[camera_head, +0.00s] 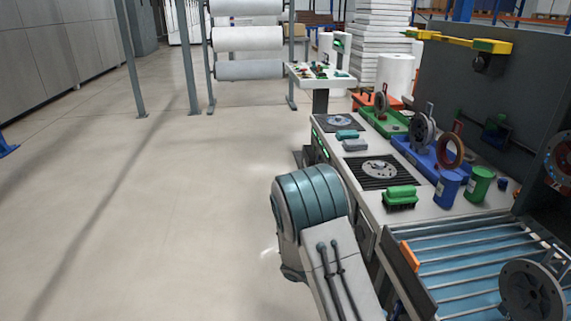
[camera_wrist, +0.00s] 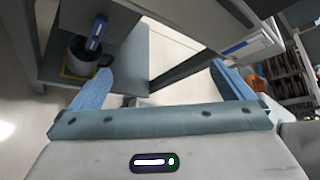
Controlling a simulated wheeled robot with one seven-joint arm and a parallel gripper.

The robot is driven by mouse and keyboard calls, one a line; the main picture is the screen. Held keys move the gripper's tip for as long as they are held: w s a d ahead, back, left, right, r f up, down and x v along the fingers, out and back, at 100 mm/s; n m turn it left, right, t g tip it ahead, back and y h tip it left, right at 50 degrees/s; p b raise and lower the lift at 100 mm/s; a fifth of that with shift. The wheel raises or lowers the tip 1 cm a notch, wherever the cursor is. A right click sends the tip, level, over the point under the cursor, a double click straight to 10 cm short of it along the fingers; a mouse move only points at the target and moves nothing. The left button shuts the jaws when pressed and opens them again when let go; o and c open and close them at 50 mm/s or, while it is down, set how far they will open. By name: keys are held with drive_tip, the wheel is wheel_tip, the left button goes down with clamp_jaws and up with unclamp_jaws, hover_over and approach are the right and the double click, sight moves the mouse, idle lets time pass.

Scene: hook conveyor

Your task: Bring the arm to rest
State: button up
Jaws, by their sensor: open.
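My gripper (camera_wrist: 160,88) shows in the wrist view with its two blue fingers spread wide apart. Nothing is between the fingers. Behind them are a grey shelf or cabinet frame and the pale floor. In the head view my arm shows at the bottom centre, in front of the workbench (camera_head: 372,200); the gripper itself is not visible there.
The workbench holds a green tray (camera_head: 396,126), a blue tray (camera_head: 408,152), a green brush (camera_head: 400,194), a blue cup (camera_head: 447,190) and a green cup (camera_head: 479,186). A roller conveyor (camera_head: 455,262) carries a dark disc (camera_head: 530,290). The floor (camera_head: 150,210) at left is clear.

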drive_tip(key=s+a+r+m+t+y+p, duration=0.1)
drive_tip(key=s+r+m+y, duration=0.3)
drive_tip(key=r+m, duration=0.4)
drive_tip(key=s+a+r+m+t+y+p, duration=0.2)
drive_tip(key=s+r+m+t+y+p, duration=0.1)
drive_tip(key=r+m, duration=0.5)
drive_tip(key=s+a+r+m+t+y+p, duration=0.2)
drive_tip(key=s+r+m+y, duration=0.3)
drive_tip(key=r, duration=0.7)
drive_tip(key=s+m+p, duration=0.1)
drive_tip(key=s+m, duration=0.1)
drive_tip(key=m, duration=0.1)
drive_tip(key=shift+s+a+r+p, duration=0.25)
drive_tip(key=shift+r+p, duration=0.05)
drive_tip(key=shift+p, duration=0.05)
